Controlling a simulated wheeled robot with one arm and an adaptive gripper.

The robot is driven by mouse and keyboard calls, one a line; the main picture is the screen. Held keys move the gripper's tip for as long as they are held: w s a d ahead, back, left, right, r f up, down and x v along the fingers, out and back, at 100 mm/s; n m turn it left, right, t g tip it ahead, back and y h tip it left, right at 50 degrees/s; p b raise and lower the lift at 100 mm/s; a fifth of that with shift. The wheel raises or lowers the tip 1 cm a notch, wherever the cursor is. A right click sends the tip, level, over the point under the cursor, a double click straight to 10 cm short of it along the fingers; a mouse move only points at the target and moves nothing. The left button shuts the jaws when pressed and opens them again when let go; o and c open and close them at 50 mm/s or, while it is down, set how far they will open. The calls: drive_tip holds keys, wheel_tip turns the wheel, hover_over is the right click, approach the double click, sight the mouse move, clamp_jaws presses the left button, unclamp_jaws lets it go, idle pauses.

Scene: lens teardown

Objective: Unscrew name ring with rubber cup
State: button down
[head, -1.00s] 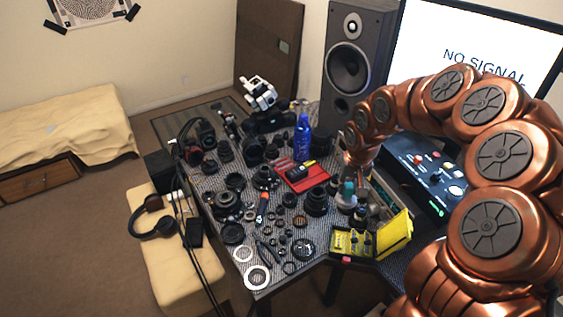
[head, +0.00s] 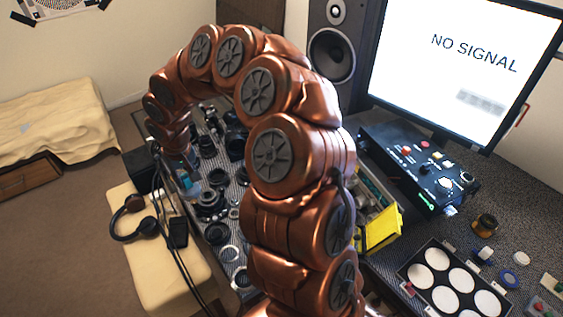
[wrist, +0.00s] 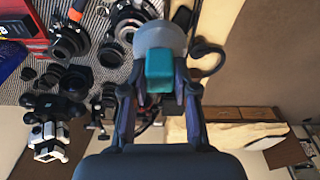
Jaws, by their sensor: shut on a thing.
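My gripper (wrist: 160,86) is shut on the teal handle of the rubber cup (wrist: 162,38). The cup's wide grey round end points away from my gripper in the wrist view. In the head view my gripper (head: 182,160) is over the left part of the table, with the cup (head: 190,190) below it. A dark lens part (wrist: 127,20) lies just left of the cup in the wrist view. What lies directly under the cup is hidden, and I cannot tell whether it touches anything. I cannot make out the name ring.
Several dark lens parts (head: 213,203) crowd the table's left side. A yellow case (head: 382,230) stands open to the right of my arm. A black control box (head: 418,165) is near the monitor (head: 462,70). Headphones (head: 132,218) lie on the beige bench (head: 165,262).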

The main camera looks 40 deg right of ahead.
drive_tip(key=shift+m, duration=0.5)
drive_tip(key=shift+s+d+f+b, duration=2.15)
drive_tip(key=shift+d+b, duration=1.15)
drive_tip(key=shift+d, duration=2.5)
drive_tip(key=shift+s+d+f+b, duration=2.1)
drive_tip(key=shift+d+b, duration=1.15)
drive_tip(key=shift+d, duration=2.5)
drive_tip(key=shift+s+d+f+b, duration=2.1)
drive_tip(key=shift+d+b, duration=1.2)
drive_tip(key=shift+d, duration=2.5)
drive_tip(key=shift+s+r, duration=0.25)
drive_tip(key=shift+s+f+b, duration=0.1)
drive_tip(key=shift+f+b, duration=0.5)
drive_tip(key=shift+b, duration=0.15)
